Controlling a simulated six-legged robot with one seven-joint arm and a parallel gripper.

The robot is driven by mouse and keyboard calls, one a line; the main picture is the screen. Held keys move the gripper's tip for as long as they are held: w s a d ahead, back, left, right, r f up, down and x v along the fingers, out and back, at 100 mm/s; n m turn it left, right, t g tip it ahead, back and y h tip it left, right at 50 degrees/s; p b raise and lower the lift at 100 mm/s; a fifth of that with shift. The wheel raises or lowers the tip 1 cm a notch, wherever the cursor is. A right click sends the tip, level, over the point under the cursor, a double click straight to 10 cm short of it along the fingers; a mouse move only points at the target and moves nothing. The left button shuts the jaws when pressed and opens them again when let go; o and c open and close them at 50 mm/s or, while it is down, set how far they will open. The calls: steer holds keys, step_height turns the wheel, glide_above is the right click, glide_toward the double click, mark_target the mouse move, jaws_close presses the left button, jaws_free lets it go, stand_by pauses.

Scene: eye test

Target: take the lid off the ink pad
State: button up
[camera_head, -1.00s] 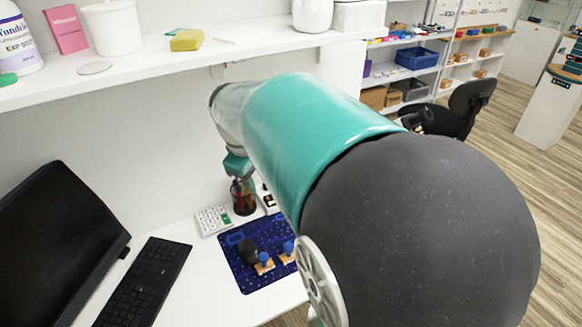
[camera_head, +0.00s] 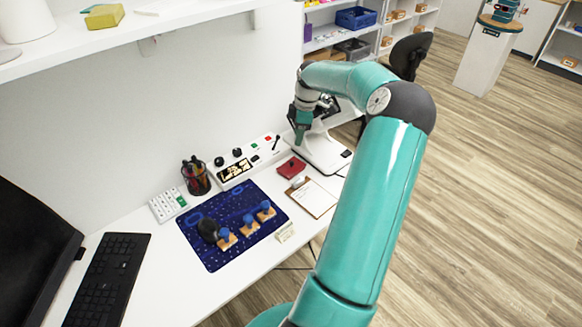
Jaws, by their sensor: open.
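A small red box (camera_head: 291,167), which looks like the ink pad, lies on the white desk near its back right part. Its top looks closed, but it is too small to make out a lid edge. My gripper (camera_head: 299,138) points down above and slightly right of the red box in the picture, apart from it. It is open and looks empty, though its fingers are small and partly blurred together.
A white lamp-like stand (camera_head: 322,152) is close on the right, and a clipboard (camera_head: 312,197) lies in front. A control panel (camera_head: 246,163) is at left. Wooden stamps with blue knobs (camera_head: 249,221) and a black mouse sit on a blue mat (camera_head: 214,255). A shelf (camera_head: 180,25) hangs above.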

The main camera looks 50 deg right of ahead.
glide_above(292, 162)
steer(key=s, duration=0.1)
step_height(292, 162, down, 8)
steer(key=shift+r, duration=0.2)
steer(key=f, duration=0.3)
steer(key=w+f, duration=0.1)
steer(key=f, duration=0.1)
steer(key=shift+r, duration=0.1)
jaws_close()
